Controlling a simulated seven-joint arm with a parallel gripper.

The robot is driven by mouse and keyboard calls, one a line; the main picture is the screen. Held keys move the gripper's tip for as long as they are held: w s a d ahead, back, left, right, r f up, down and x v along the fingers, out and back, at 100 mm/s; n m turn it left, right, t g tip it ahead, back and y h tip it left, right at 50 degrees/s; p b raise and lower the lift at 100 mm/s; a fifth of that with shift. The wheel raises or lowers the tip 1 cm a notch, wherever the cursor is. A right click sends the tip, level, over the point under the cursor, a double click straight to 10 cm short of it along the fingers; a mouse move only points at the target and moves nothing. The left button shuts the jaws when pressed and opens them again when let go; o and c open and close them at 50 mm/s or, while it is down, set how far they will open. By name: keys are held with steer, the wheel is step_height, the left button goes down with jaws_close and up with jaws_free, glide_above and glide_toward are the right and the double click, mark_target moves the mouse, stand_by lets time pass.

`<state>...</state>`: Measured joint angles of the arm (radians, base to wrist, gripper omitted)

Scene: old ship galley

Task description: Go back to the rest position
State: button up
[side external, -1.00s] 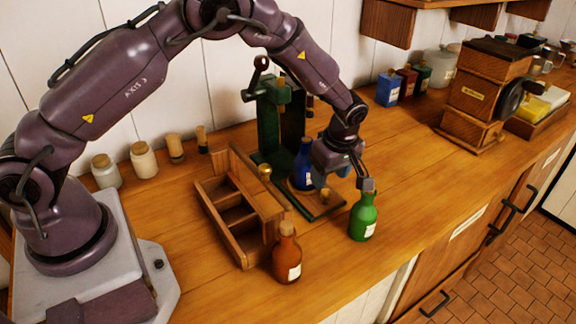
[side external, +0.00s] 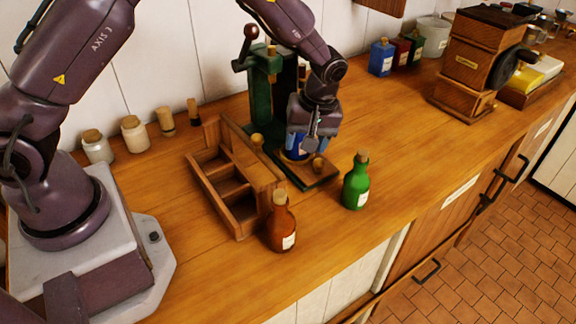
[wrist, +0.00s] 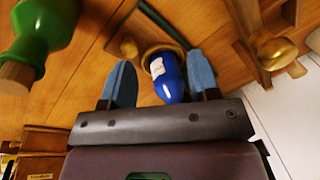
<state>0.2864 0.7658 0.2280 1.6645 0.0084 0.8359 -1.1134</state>
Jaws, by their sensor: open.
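My gripper (side external: 312,146) hangs over the work, its blue fingers apart. The wrist view shows the fingers (wrist: 160,80) on either side of a blue bottle (wrist: 170,87) with a white label; whether they touch it cannot be told. In the side view this bottle (side external: 296,146) is partly hidden behind my gripper, on the base of a green press (side external: 262,95). A corked green bottle (side external: 355,188) stands upright on the counter, apart from my gripper, and shows at the upper left of the wrist view (wrist: 45,25).
A wooden rack (side external: 213,195) with open compartments sits left of the press, and a corked brown bottle (side external: 281,228) stands at its front corner. Corked jars (side external: 134,135) line the wall. A wooden grinder (side external: 470,65) stands at the right. The counter right of the green bottle is clear.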

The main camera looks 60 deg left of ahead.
steer(key=s+a+r+m+t+h, duration=0.2)
steer(key=s+r+m+t, duration=0.4)
steer(key=s+r, duration=1.7)
steer(key=shift+a+r+m+t, duration=0.15)
steer(key=shift+r+m+t, duration=0.15)
steer(key=shift+m, duration=2.4)
